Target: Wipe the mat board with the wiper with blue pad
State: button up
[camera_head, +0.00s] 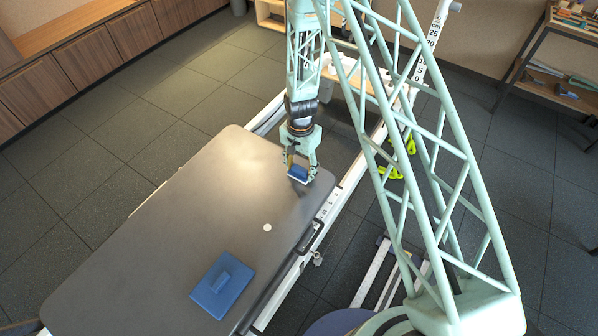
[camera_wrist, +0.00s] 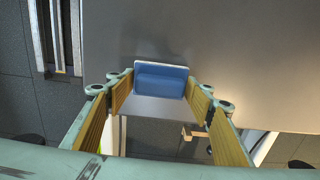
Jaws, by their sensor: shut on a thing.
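The mat board (camera_head: 170,235) is a large dark grey panel with rounded corners, filling the lower left of the head view; its surface also shows in the wrist view (camera_wrist: 240,60). My gripper (camera_head: 300,171) is over the board's far right end, pointing down. It is shut on a small blue block with a pale edge, the wiper with blue pad (camera_wrist: 162,80), which sits between the wood-faced fingers. The wiper is at or just above the board; I cannot tell whether it touches. Its underside is hidden.
A flat blue block with a raised handle (camera_head: 222,285) lies on the board's near part. A small white disc (camera_head: 267,227) lies near the board's right edge. A white rail (camera_head: 335,205) runs along that side. The board's middle is clear.

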aim_at(296, 181)
jog(key=shift+w+d, duration=0.1)
dwell(0.6)
jog(key=shift+s+a+r, duration=0.1)
jog(key=shift+s+a, duration=0.35)
jog(key=shift+s, duration=0.2)
jog(key=shift+s+a, duration=0.15)
jog(key=shift+s+a, duration=0.35)
jog(key=shift+s, duration=0.15)
dwell(0.3)
jog(key=shift+r+p, duration=1.05)
jog(key=shift+r, duration=1.85)
